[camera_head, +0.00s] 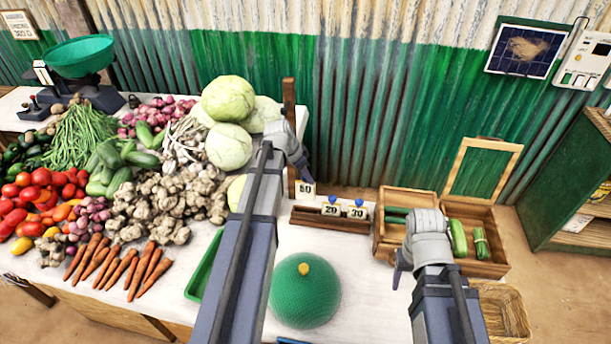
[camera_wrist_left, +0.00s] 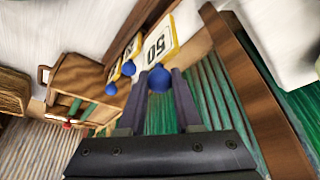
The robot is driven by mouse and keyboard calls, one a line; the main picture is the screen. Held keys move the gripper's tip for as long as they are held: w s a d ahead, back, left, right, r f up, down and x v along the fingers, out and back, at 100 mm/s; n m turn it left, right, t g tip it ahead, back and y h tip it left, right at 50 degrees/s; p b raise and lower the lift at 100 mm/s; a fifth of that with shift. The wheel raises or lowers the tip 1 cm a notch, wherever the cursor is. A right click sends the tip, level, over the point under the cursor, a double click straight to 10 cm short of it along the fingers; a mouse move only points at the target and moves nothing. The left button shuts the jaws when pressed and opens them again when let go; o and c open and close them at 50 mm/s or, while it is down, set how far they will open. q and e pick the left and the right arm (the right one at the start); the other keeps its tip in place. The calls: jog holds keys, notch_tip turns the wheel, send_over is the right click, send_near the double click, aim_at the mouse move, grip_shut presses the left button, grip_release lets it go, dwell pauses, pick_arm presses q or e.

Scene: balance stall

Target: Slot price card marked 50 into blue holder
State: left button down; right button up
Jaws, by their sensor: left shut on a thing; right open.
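The price card marked 50 (camera_head: 306,189) is white with a yellow edge and looks upright at the left end of the wooden rack (camera_head: 332,221). My left gripper (camera_head: 306,172) is shut on its blue knob; the left wrist view shows the knob between the fingers (camera_wrist_left: 161,88) and the card (camera_wrist_left: 160,42) beyond. I cannot tell whether the card touches the rack. Cards marked 20 (camera_head: 331,209) and 30 (camera_head: 357,212), with blue knobs, stand in the rack. My right gripper (camera_head: 398,270) is open and empty. A blue edge (camera_head: 290,341) shows at the bottom; I cannot tell whether it is the holder.
A wooden post (camera_head: 290,130) stands close behind my left gripper. A green dome (camera_head: 305,295) sits on the white table. A wooden crate (camera_head: 483,215) of vegetables is at right, a vegetable heap at left. White cloth right of the dome is clear.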

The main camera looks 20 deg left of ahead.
pick_arm(q)
jog(key=shift+r, duration=0.65)
pick_arm(e)
jog(key=shift+r, duration=0.65)
pick_arm(q)
jog(key=shift+p, duration=0.3)
jog(key=shift+r+p, duration=1.7)
pick_arm(e)
jog(key=shift+r, duration=1.75)
